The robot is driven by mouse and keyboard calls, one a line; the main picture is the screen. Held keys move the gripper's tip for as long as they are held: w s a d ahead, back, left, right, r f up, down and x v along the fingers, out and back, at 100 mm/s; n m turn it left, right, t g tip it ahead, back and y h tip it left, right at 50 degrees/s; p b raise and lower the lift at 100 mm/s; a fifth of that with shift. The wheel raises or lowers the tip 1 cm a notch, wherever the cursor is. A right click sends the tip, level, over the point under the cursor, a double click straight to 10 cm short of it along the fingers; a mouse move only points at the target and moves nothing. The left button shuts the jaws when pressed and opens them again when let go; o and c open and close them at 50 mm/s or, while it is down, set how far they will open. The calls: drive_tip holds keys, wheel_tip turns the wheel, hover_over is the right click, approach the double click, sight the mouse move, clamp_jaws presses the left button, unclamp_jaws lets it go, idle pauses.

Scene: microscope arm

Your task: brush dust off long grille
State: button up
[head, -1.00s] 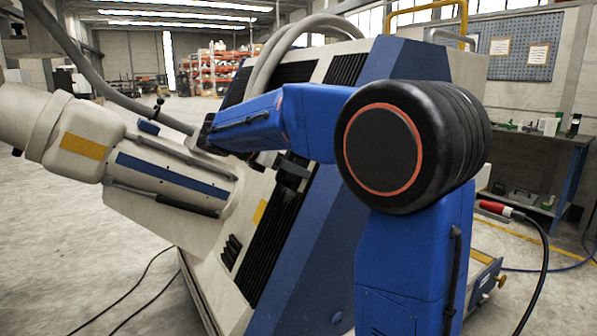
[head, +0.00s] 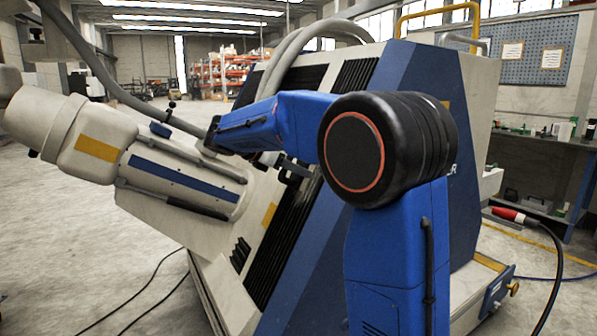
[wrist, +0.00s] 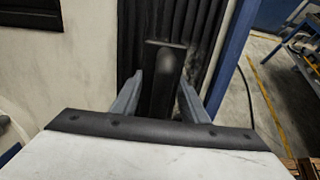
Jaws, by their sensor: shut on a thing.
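The long grille is a black slatted panel running down the sloped face of the machine in the head view (head: 272,262). It also shows in the wrist view (wrist: 137,22), upright behind my gripper, with pale dust on the slats right of the brush. My gripper (wrist: 162,86) is shut on a dark brush (wrist: 164,68), which points at the grille. I cannot tell whether the brush touches the slats. In the head view my blue arm hides part of the machine, and the brush is hard to make out.
A cream cylinder with a blue stripe (head: 183,178) juts from the machine to the left. A blue side panel (head: 312,262) borders the grille. Thick grey hoses (head: 285,65) arch above. A red-plugged cable (head: 512,216) hangs at right. Floor at left is open apart from thin cables.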

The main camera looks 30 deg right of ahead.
hover_over(289, 187)
drive_tip(key=shift+w+a, duration=0.2)
drive_tip(key=shift+w, duration=0.1)
drive_tip(key=shift+a+f, duration=0.3)
drive_tip(key=shift+f, duration=0.2)
drive_tip(key=shift+a+f, duration=0.25)
drive_tip(key=shift+f, duration=0.2)
drive_tip(key=shift+s+a, duration=0.1)
drive_tip(key=shift+s, duration=1.6)
drive_tip(key=shift+s+d, duration=0.15)
drive_tip(key=shift+s, duration=2.35)
drive_tip(key=shift+s+d, duration=0.15)
drive_tip(key=shift+s, duration=2.3)
drive_tip(key=shift+a+f, duration=0.25)
drive_tip(key=shift+f, duration=0.25)
drive_tip(key=shift+a+f, duration=0.25)
drive_tip(key=shift+f, duration=0.25)
drive_tip(key=shift+w+a, duration=0.15)
drive_tip(key=shift+w, duration=3.15)
drive_tip(key=shift+w+a, duration=0.15)
drive_tip(key=shift+w, duration=3.15)
drive_tip(key=shift+s+a+f, duration=0.1)
drive_tip(key=shift+a+f, duration=0.1)
drive_tip(key=shift+f, duration=0.3)
drive_tip(key=shift+s+a+f, duration=0.1)
drive_tip(key=shift+a+f, duration=0.1)
drive_tip(key=shift+f, duration=0.3)
